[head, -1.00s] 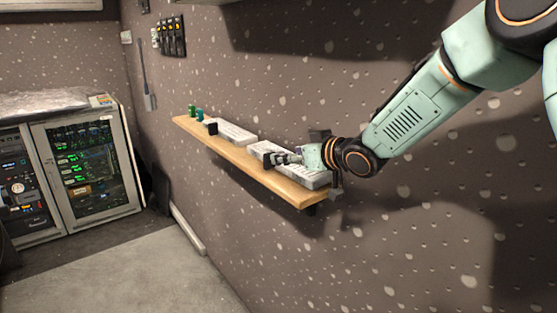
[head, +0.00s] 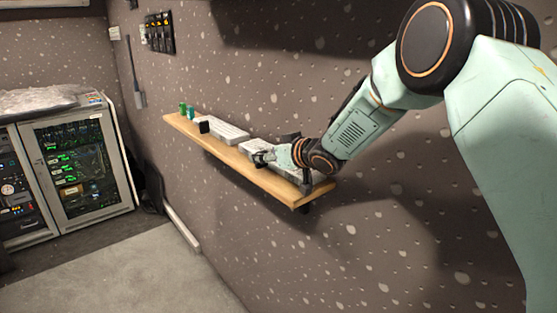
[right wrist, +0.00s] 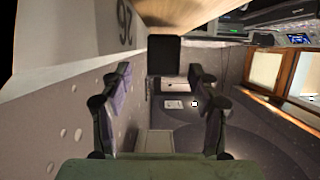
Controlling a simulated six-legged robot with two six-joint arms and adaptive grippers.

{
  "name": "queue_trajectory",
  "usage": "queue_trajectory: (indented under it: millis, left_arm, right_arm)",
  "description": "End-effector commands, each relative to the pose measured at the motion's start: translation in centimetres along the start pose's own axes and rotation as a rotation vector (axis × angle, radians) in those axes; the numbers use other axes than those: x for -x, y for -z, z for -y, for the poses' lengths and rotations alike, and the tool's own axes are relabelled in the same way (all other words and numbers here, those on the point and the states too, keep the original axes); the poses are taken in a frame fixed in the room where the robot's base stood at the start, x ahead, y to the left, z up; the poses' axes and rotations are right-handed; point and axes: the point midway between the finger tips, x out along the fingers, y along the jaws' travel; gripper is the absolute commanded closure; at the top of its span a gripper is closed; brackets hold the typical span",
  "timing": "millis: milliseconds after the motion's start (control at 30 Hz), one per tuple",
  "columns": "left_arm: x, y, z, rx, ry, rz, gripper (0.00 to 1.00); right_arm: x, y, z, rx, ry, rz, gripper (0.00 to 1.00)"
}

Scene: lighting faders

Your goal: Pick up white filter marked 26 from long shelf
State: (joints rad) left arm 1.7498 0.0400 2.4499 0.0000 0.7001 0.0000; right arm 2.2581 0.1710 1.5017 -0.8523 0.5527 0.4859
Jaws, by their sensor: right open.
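A white surface marked 26 (right wrist: 75,35), which I take to be the white filter, fills the upper left of the right wrist view, its number upside down. It lies beside and above my open right gripper (right wrist: 160,75), not between the fingers. In the head view, the right gripper (head: 260,157) is at the near part of the long wooden shelf (head: 250,174), pointing left along it. A white block (head: 262,146) lies right by the gripper, partly hidden by my arm; its mark cannot be read there. The left gripper is not in view.
Farther along the shelf are another white block (head: 226,132), a small black box (head: 204,127) and green items (head: 183,107). The speckled wall (head: 400,240) runs close along the shelf. An equipment rack (head: 75,170) stands at left; the floor (head: 130,280) is clear.

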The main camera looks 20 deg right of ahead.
Motion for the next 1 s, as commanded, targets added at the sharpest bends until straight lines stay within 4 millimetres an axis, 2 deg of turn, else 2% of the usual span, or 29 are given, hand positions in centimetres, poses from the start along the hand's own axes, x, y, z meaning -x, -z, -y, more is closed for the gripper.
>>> queue_trajectory:
  millis: [267,1000]
  left_arm:
    - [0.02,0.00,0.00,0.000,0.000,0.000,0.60]
    - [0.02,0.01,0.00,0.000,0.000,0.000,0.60]
  right_arm:
    - [-0.41,0.04,0.03,0.000,0.000,0.000,0.39]
    - [-0.36,0.11,0.01,0.001,0.000,-0.001,1.00]
